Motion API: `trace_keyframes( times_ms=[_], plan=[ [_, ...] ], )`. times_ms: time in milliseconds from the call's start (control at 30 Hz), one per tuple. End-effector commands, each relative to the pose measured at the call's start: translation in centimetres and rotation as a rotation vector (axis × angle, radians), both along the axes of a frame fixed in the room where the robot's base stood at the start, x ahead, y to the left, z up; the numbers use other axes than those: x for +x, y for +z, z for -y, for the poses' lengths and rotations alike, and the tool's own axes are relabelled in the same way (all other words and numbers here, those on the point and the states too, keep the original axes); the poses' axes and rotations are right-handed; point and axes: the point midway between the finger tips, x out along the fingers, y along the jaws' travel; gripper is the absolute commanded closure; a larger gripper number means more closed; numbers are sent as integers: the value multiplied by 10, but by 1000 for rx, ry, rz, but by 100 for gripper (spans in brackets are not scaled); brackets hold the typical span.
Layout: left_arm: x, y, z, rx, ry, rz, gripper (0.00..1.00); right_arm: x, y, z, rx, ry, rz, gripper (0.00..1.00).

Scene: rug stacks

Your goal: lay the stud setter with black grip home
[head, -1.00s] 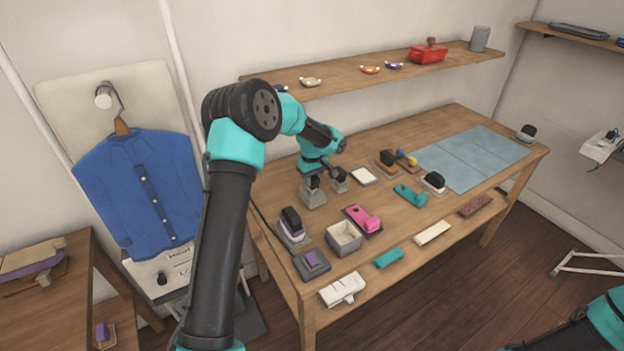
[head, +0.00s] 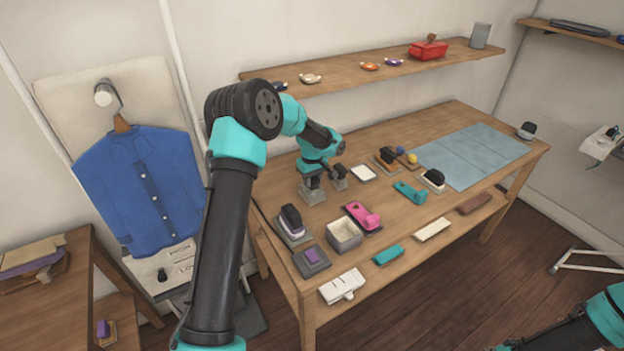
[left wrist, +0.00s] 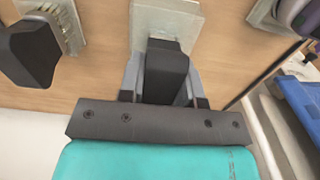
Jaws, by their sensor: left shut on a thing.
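The stud setter's black grip (left wrist: 166,72) is between the two fingers of my left gripper (left wrist: 162,92), which is shut on it. Beyond the grip in the left wrist view is a pale grey block (left wrist: 166,20); I cannot tell whether the tool touches it. In the head view my left gripper (head: 318,177) is low at the table's back left, at the small grey block (head: 312,194). The arm and fingers hide most of the held tool there. My right gripper is out of view; only part of that arm shows at the lower right.
A black-handled brush (left wrist: 32,52) stands close beside the left gripper. A purple-based tool with a black grip (head: 291,217), a pink tool (head: 362,216) and an open grey box (head: 344,234) are nearer the front. A blue mat (head: 475,157) leaves clear room at right.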

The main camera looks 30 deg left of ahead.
Motion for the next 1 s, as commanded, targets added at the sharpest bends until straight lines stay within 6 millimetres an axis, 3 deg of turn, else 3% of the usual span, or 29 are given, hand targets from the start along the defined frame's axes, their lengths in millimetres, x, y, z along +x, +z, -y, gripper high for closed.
trace_keyframes(
  times_ms=[433,467,500,767,1000],
  plan=[
    [0,-7,0,0,0,0,97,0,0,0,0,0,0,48],
    [0,-7,0,0,0,1,66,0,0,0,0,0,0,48],
    [0,-7,0,0,0,1,63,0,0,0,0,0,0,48],
    [0,-7,0,0,0,0,38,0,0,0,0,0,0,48],
    [0,-6,0,0,0,0,38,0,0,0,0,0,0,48]
  ],
)
